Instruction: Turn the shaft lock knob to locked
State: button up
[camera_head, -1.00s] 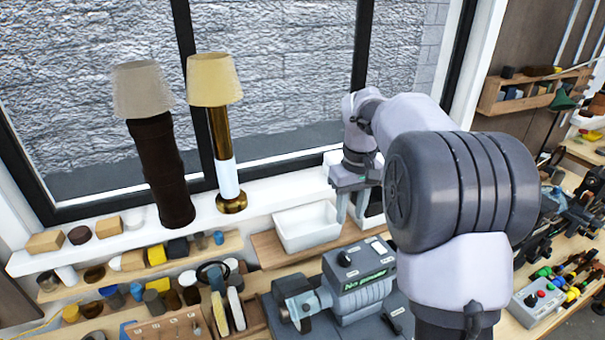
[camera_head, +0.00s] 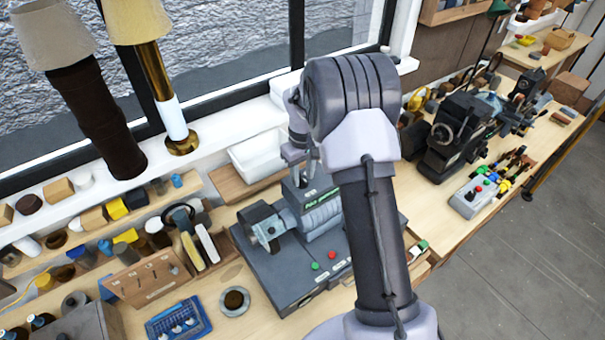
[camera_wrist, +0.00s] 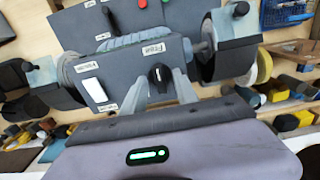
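A grey bench machine (camera_head: 320,216) with a ribbed motor body stands on a dark base. In the wrist view, its grey panel (camera_wrist: 118,70) carries a small black rotary knob (camera_wrist: 160,74) with a pale pointer mark, with small labels around it that I cannot read surely. My gripper (camera_wrist: 162,84) is open, with one grey finger at either side of the knob. I cannot tell whether the fingers touch it. In the head view, my gripper (camera_head: 300,163) points down at the top of the machine, and the knob is hidden there.
A green button (camera_head: 315,266) and a red button (camera_head: 332,255) sit on the machine's base. Two lamps, one with a brass column (camera_head: 155,70), stand on the sill behind left. A white tray (camera_head: 257,155) is behind the machine. A blue tray (camera_head: 178,322) lies at front left.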

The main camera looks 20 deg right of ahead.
jog(key=shift+w+f, duration=0.1)
jog(key=shift+f, duration=0.05)
grip_shut()
jog(key=shift+m+b, duration=0.4)
jog(key=m+b, duration=0.2)
jog(key=m, duration=0.1)
jog(key=shift+f, duration=0.1)
jog(key=m+b, duration=0.3)
jog(key=m, duration=0.2)
jog(key=m+b, duration=0.2)
jog(key=m, duration=0.2)
jog(key=shift+m+b, duration=0.35)
jog(key=shift+m, duration=0.05)
jog(key=shift+m+b, duration=0.85)
jog(key=shift+m, duration=1.15)
jog(key=shift+r+m, duration=0.2)
jog(key=shift+m, duration=0.1)
